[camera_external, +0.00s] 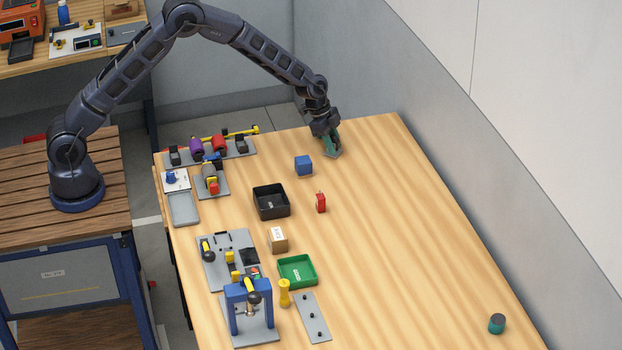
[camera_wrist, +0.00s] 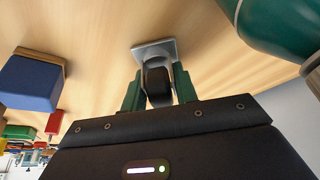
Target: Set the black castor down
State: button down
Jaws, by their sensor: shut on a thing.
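The black castor (camera_wrist: 157,82) is between the green fingers of my gripper (camera_wrist: 157,90) in the wrist view, its grey mounting plate (camera_wrist: 141,49) pointing away from the hand. My gripper is shut on it. In the external view my gripper (camera_external: 332,147) points down over the far end of the wooden table (camera_external: 400,200), near the wall, to the right of and behind the blue block (camera_external: 303,166). The fingers mostly hide the castor there. I cannot tell whether its plate touches the table.
The blue block also shows in the wrist view (camera_wrist: 28,84). A large green rounded thing (camera_wrist: 290,25) fills that view's upper right; I cannot tell what it is. A black tray (camera_external: 270,212) and a red item (camera_external: 321,202) stand nearer. The table's right side is mostly clear.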

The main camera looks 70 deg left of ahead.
jog(key=c, duration=1.1)
grip_release()
jog(key=shift+f, duration=0.1)
